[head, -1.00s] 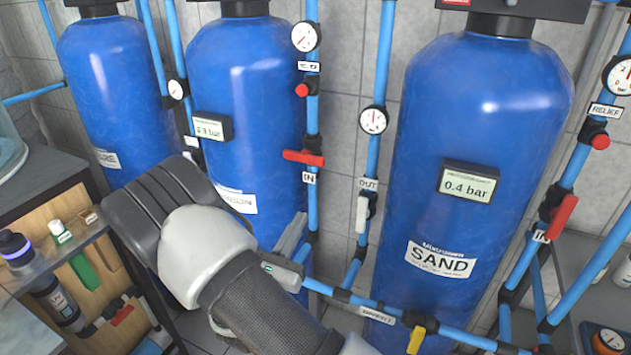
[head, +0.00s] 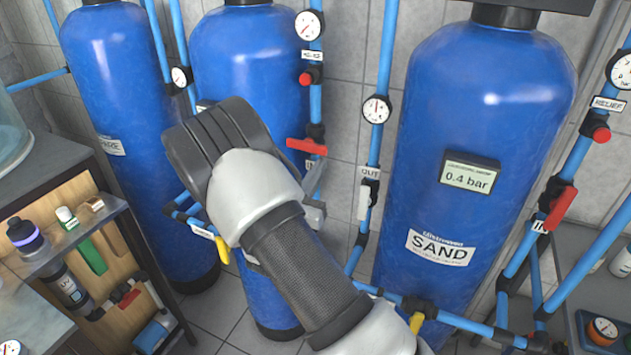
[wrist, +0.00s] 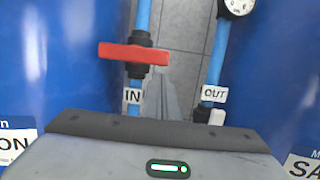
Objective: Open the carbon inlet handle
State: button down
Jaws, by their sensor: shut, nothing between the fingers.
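The carbon inlet handle (head: 305,147) is a red lever lying crosswise on the blue pipe beside the middle blue tank (head: 250,60), above an IN label partly hidden by my gripper. In the wrist view the handle (wrist: 133,54) is whole and roughly level, with the IN label (wrist: 132,96) below it. My gripper (head: 320,172) is just below and slightly right of the handle in the head view. Its shut, empty fingers (wrist: 168,85) show grey in the wrist view, below and right of the handle. I see no contact with the handle.
The OUT pipe with a pale handle (head: 364,200) and a gauge (head: 376,109) stands close right. The SAND tank (head: 470,130) is further right, with another red handle (head: 561,206) beyond it. A shelf (head: 75,235) with bottles is at left.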

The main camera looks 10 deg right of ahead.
jog(key=shift+r, duration=0.3)
jog(key=shift+r, duration=0.1)
